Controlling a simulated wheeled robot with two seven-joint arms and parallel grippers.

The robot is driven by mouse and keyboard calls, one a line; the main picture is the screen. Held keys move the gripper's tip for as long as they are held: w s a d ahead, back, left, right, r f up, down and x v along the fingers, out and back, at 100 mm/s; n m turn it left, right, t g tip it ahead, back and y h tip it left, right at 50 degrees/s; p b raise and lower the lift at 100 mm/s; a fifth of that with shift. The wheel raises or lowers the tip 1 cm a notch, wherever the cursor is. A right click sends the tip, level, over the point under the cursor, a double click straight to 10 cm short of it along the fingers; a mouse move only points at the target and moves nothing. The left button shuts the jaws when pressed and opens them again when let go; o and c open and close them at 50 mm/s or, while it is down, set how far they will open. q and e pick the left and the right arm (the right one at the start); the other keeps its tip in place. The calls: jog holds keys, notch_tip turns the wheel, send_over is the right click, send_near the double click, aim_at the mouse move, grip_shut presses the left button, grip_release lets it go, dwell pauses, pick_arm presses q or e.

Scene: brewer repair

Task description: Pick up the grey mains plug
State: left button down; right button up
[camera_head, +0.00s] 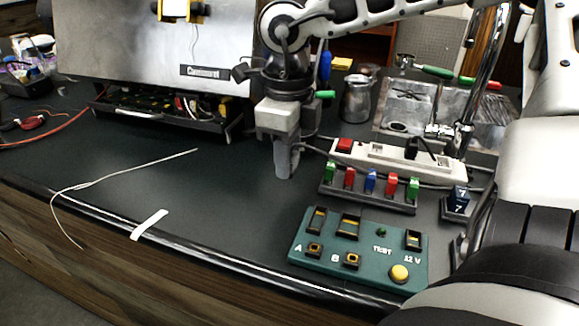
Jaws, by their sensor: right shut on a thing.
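My right gripper (286,168) points straight down over the dark worktop, just left of the white power strip (390,160). Its fingers are shut on the grey mains plug, which is mostly hidden between them. I cannot tell whether the grey plug touches the worktop. My left gripper is not in view.
A rack of coloured clips (370,190) stands in front of the strip. A green test panel (355,250) lies near the front edge. A metal jug (357,100) and steel tray (400,110) stand behind. A thin white wire (130,172) lies left; the worktop between is clear.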

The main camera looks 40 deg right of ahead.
jog(key=s+a+r+b, duration=0.1)
jog(key=a+r+b, duration=0.1)
jog(key=a+r, duration=0.9)
jog(key=d+r+m+p, duration=0.1)
jog(key=d+r+p, duration=0.2)
jog(key=d, duration=1.3)
jog(key=shift+n, duration=0.6)
jog(key=s+d+f, duration=0.1)
jog(key=d+f, duration=0.3)
jog(key=s+d+f+b, duration=0.1)
jog(key=s+d+f, duration=0.1)
jog(key=d+f, duration=0.2)
jog(key=s+d+f, duration=0.1)
jog(key=d+f, duration=0.3)
jog(key=shift+s, duration=0.3)
jog(key=shift+f+b, duration=0.75)
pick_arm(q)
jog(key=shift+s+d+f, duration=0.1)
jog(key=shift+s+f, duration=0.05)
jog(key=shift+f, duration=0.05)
